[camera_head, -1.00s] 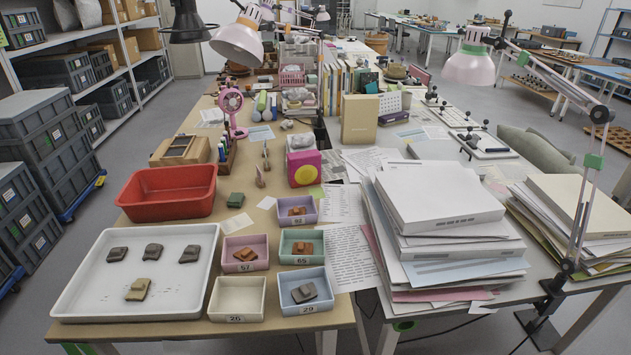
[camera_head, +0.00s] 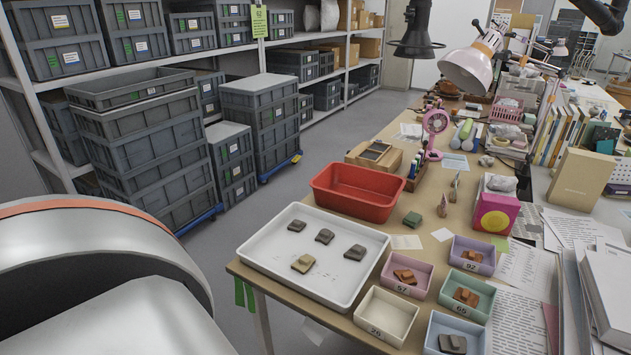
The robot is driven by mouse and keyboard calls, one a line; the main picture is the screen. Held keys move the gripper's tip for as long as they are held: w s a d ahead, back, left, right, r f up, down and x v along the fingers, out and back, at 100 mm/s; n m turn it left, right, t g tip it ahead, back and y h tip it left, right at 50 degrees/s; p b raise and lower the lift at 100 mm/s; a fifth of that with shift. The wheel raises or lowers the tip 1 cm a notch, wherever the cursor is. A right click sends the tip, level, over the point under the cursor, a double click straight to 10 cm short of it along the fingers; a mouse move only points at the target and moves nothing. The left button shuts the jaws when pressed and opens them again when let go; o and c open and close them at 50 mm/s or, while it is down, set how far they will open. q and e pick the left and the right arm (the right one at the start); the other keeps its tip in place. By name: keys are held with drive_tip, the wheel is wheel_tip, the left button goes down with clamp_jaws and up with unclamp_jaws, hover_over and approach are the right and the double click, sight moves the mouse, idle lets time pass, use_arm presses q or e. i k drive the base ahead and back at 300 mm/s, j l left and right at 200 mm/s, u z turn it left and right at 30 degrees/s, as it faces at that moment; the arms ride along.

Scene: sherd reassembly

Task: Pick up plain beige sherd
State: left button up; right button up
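The plain beige sherd (camera_head: 304,263) lies in the front part of the white tray (camera_head: 266,251), close to the tray's near left side. Three dark grey-brown sherds (camera_head: 325,236) lie behind it and to its right in the same tray. A large silver and white rounded part with an orange band fills the lower left of the view and looks like part of my own arm. Neither of my grippers shows.
A red tub (camera_head: 357,191) stands behind the tray. Small numbered boxes stand to its right; the cream one (camera_head: 386,313) is empty and others hold sherds. Stacked grey crates (camera_head: 155,150) and shelves stand left across the floor. A lamp (camera_head: 470,68) hangs over the table.

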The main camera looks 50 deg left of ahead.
sight(304, 263)
drive_tip(key=u, duration=1.55)
drive_tip(key=i+j, duration=0.15)
drive_tip(key=j, duration=0.2)
drive_tip(key=i+j, duration=0.2)
drive_tip(key=j, duration=0.15)
drive_tip(key=i+j, duration=0.15)
drive_tip(key=j, duration=0.2)
drive_tip(key=i+j, duration=0.2)
drive_tip(key=j+z, duration=0.15)
drive_tip(key=z, duration=0.2)
drive_tip(key=j+z, duration=0.2)
drive_tip(key=z, duration=0.2)
drive_tip(key=j+z, duration=0.2)
drive_tip(key=z, duration=0.15)
drive_tip(key=i, duration=0.1)
